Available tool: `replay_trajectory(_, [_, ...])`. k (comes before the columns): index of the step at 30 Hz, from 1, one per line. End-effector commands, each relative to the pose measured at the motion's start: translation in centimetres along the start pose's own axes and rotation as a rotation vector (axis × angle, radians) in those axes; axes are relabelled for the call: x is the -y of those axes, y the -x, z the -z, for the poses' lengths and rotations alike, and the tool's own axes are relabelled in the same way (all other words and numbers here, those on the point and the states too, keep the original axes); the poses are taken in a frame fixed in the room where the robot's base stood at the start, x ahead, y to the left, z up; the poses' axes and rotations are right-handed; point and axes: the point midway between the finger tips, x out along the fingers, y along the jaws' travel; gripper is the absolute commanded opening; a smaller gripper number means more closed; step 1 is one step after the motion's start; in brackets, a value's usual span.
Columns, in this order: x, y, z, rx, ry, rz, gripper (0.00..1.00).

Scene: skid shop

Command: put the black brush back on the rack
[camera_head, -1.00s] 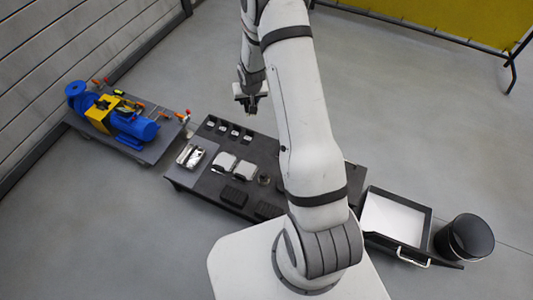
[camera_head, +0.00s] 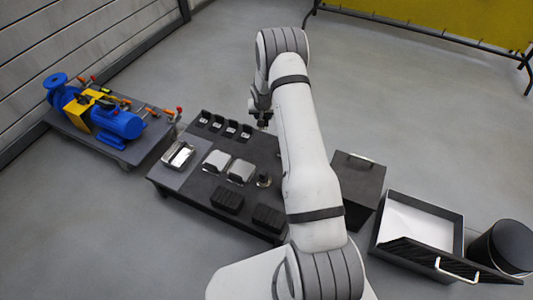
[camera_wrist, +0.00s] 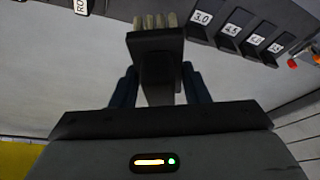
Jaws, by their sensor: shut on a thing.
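My gripper (camera_wrist: 158,90) is shut on the black brush (camera_wrist: 155,44), with one dark finger on each side of its black body. The pale bristles of the brush point to the top of the wrist view. In the head view my gripper (camera_head: 262,118) is by the far right edge of the dark table; the brush is too small to make out there. A row of black holders (camera_head: 225,127) with white labels stands along the table's far edge. The labels, one reading 3.0, also show in the wrist view (camera_wrist: 201,18). I cannot tell which thing is the rack.
The dark table (camera_head: 188,195) also bears a metal tray (camera_head: 179,155), two grey-white blocks (camera_head: 241,171) and black blocks (camera_head: 227,200). A blue pump (camera_head: 118,122) stands on a low platform at left. A white-lined tray (camera_head: 415,222) and black bin (camera_head: 505,245) are at right.

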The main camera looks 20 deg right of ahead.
Motion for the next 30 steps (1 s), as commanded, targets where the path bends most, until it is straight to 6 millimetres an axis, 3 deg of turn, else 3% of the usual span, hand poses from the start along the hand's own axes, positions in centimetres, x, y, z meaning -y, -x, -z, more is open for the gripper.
replay_trajectory(1, [-0.3, -2.2, -0.4, -0.001, -0.007, -0.005, 0.2])
replay_trajectory(3, [-0.6, -3.5, -0.4, -0.003, -0.017, -0.01, 0.2])
replay_trajectory(11, [-1.2, -5.6, -0.5, -0.004, -0.031, -0.019, 0.2])
replay_trajectory(19, [-1.2, -9.9, -2.4, -0.001, -0.031, -0.02, 0.2])
replay_trajectory(30, [-1.3, -14.1, -4.0, -0.002, -0.032, -0.019, 0.2])
